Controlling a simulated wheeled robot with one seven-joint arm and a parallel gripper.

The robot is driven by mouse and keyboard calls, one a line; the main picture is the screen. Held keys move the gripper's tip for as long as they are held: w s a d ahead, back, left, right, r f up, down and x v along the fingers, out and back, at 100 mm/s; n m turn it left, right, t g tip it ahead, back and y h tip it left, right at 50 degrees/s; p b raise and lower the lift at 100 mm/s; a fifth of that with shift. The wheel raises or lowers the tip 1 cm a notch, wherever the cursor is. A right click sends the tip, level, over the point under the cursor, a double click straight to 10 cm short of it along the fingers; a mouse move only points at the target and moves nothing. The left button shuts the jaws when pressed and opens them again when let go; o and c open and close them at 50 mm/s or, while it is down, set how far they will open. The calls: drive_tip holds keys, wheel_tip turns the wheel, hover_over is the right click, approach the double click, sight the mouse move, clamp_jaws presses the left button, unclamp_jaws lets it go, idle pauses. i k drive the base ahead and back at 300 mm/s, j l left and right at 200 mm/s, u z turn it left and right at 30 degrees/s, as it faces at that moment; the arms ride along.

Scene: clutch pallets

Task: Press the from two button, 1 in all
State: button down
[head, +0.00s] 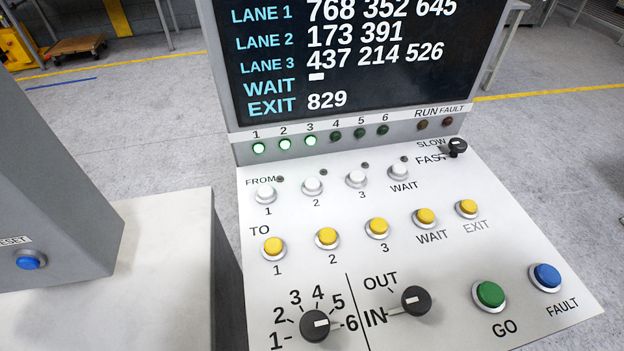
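The control panel (410,255) slopes toward me below a dark screen. Its FROM row has white buttons: FROM 1 (265,195), FROM 2 (313,187), FROM 3 (357,179) and FROM WAIT (398,171). The FROM 2 button is second from the left, with a small dark lamp (323,172) at its upper right. The small lamps beside the FROM buttons look unlit. My gripper is not in this view, and nothing covers the FROM 2 button.
Yellow TO buttons (327,237) sit just below the FROM row. A numbered knob (315,325), OUT/IN knob (415,300), green GO (489,295) and blue FAULT (546,277) lie lower. The screen (365,60) lists lanes; lamps 1 to 3 (284,145) glow. A RESET box (50,180) stands left.

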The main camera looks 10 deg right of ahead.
sight(312, 185)
drive_tip(key=k, duration=0.35)
drive_tip(key=i+j+u, duration=0.15)
drive_tip(key=u, duration=0.2)
drive_tip(key=i+j+u, duration=0.15)
drive_tip(key=u, duration=0.2)
drive_tip(key=i+j+u, duration=0.1)
drive_tip(key=u, duration=0.25)
drive_tip(key=i+l, duration=0.05)
drive_tip(key=i, duration=0.05)
